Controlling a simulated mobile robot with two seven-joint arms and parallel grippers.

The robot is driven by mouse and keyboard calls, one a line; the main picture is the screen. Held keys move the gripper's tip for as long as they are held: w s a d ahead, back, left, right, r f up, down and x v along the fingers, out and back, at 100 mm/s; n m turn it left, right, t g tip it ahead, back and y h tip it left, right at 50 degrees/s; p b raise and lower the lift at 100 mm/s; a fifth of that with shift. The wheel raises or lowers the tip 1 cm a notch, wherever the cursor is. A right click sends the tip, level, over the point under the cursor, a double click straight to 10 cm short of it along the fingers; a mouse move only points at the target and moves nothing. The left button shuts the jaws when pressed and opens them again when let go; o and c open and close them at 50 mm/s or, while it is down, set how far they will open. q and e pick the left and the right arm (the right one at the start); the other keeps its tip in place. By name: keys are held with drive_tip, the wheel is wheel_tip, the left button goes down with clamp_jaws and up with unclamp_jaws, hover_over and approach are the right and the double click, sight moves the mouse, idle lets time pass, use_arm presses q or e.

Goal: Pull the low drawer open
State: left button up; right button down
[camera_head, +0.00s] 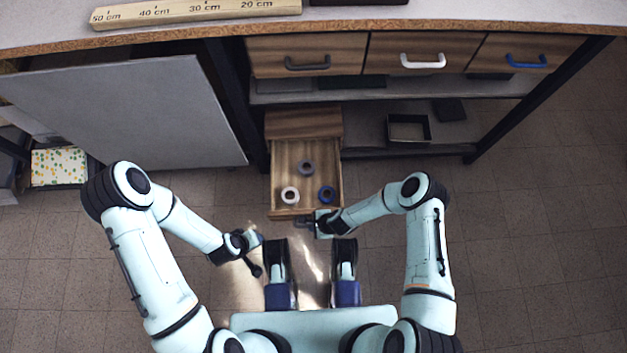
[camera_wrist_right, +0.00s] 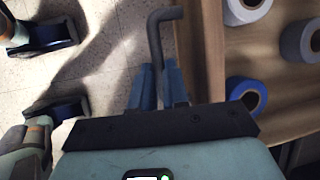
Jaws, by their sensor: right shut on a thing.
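The low drawer (camera_head: 337,180) is pulled out from under the bench, its wooden box showing. Three rolls lie inside it: a white one (camera_head: 290,195), a grey one (camera_head: 305,167) and a blue one (camera_head: 326,194). My right gripper (camera_head: 306,222) is at the drawer's front. In the right wrist view its blue fingers (camera_wrist_right: 160,88) are shut on the dark bar handle (camera_wrist_right: 156,40) of the drawer front (camera_wrist_right: 212,50). My left gripper (camera_head: 258,255) hangs over the floor to the left, apart from the drawer; its fingers are too small to judge.
Three upper drawers with a grey handle (camera_head: 307,63), a white handle (camera_head: 423,61) and a blue handle (camera_head: 526,61) are shut. A grey panel (camera_head: 130,110) stands at the left. An open dark box (camera_head: 408,128) sits on the low shelf. Floor at the right is clear.

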drive_tip(key=shift+w, duration=0.1)
drive_tip(key=c, duration=1.1)
unclamp_jaws()
drive_tip(key=shift+r, duration=0.1)
drive_tip(key=shift+d+r, duration=0.2)
drive_tip(key=shift+r, duration=0.15)
use_arm(q)
drive_tip(key=s+d+r+g+h+p, duration=0.1)
drive_tip(key=s+d+r+p, duration=0.2)
drive_tip(key=r, duration=0.3)
drive_tip(key=shift+s+d+p, duration=0.2)
drive_tip(key=shift+s+p, duration=0.5)
drive_tip(key=shift+p, duration=0.2)
use_arm(e)
drive_tip(key=v, duration=1.2)
drive_tip(key=shift+r, duration=0.15)
